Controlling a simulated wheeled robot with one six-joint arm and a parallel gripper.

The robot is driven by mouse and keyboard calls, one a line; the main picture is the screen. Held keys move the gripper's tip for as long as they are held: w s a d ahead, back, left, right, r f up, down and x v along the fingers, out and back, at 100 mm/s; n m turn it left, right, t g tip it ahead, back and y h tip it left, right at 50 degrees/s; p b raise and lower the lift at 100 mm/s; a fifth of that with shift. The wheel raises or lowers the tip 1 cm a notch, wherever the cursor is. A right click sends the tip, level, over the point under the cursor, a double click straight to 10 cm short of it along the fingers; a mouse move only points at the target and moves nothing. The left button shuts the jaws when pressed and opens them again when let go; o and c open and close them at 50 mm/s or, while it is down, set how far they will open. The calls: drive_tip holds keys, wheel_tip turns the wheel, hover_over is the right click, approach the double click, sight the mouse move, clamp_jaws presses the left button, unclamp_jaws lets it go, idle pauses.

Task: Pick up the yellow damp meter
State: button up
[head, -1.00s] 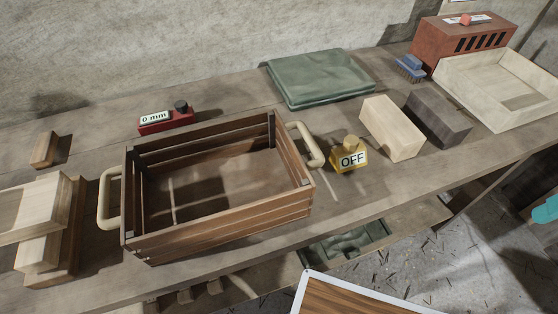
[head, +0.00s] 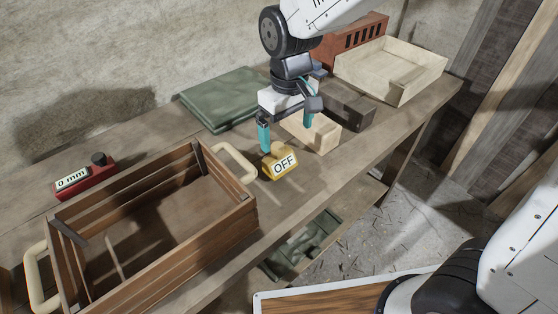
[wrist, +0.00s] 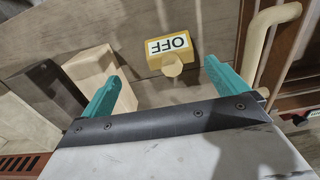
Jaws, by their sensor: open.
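The yellow damp meter (head: 280,163) stands on the workbench, just right of the crate's handle in the head view. Its label reads OFF and it has a round knob on top. In the wrist view the meter (wrist: 174,49) lies ahead of and between the two teal fingers. My gripper (head: 286,131) is open and empty above and behind the meter in the head view. In the wrist view my gripper (wrist: 160,82) shows its fingers spread wider than the meter, and I see no contact.
The wooden crate (head: 175,254) with cream handles stands left of the meter. A pale wood block (head: 325,136) and a dark block (head: 350,108) stand close on the right.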

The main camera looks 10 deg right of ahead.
sight(279, 156)
drive_tip(key=f, duration=0.3)
drive_tip(key=a+f, duration=0.1)
drive_tip(key=f, duration=0.4)
drive_tip(key=shift+a+f, duration=0.35)
drive_tip(key=c, duration=1.1)
drive_tip(key=shift+r, duration=0.1)
drive_tip(key=shift+c, duration=0.2)
